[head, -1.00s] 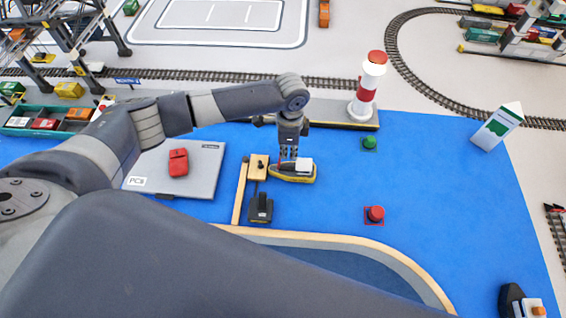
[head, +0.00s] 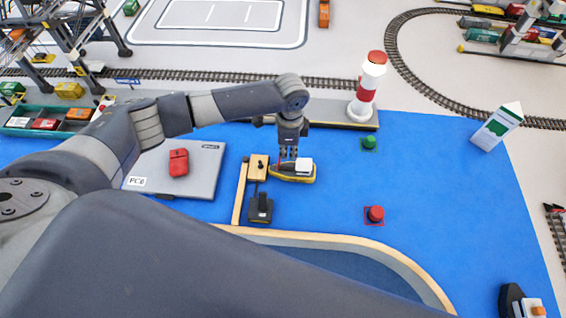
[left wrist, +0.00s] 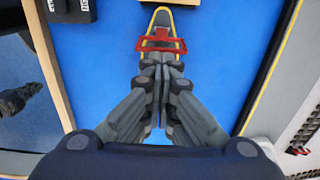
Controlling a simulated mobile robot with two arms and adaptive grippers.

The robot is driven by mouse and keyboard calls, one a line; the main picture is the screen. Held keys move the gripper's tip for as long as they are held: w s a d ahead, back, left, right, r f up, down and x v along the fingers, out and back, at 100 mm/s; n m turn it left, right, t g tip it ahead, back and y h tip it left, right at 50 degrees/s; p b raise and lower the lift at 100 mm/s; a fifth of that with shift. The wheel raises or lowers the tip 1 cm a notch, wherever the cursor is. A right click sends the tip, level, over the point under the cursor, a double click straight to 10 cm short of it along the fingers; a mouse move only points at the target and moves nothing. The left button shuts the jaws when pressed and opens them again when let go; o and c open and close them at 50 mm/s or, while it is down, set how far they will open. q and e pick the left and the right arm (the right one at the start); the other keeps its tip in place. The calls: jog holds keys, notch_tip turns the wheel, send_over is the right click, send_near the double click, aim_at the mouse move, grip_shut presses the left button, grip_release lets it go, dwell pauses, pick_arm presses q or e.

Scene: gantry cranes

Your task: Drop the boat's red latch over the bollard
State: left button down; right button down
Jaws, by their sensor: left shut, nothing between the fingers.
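The small yellow boat (head: 294,178) with a white cabin floats on the blue surface just right of the wooden jetty. My left gripper (head: 288,158) points down at the boat's left end. In the left wrist view, the shut, empty fingertips (left wrist: 162,66) appear just below the red latch (left wrist: 160,40), which lies across the boat's yellow-edged end (left wrist: 178,18). I cannot tell if they touch. A dark post on the jetty, which looks like the bollard (head: 261,163), stands left of the gripper.

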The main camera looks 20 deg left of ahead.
pick_arm(q)
jog(key=shift+s+a+f+p, duration=0.1)
jog(key=shift+s+a+p, duration=0.25)
jog(key=shift+a, duration=0.35)
jog(key=shift+s+a+f+p, duration=0.1)
jog(key=shift+s+a+p, duration=0.2)
jog(key=shift+a, duration=0.4)
jog(key=shift+s+a+f, duration=0.15)
jog(key=shift+a+f, duration=0.15)
jog(key=shift+a, duration=0.15)
jog(key=a+r+p, duration=0.3)
jog(key=r+p, duration=0.4)
jog(key=r, duration=0.3)
jog(key=shift+s+r, duration=0.15)
dwell(0.5)
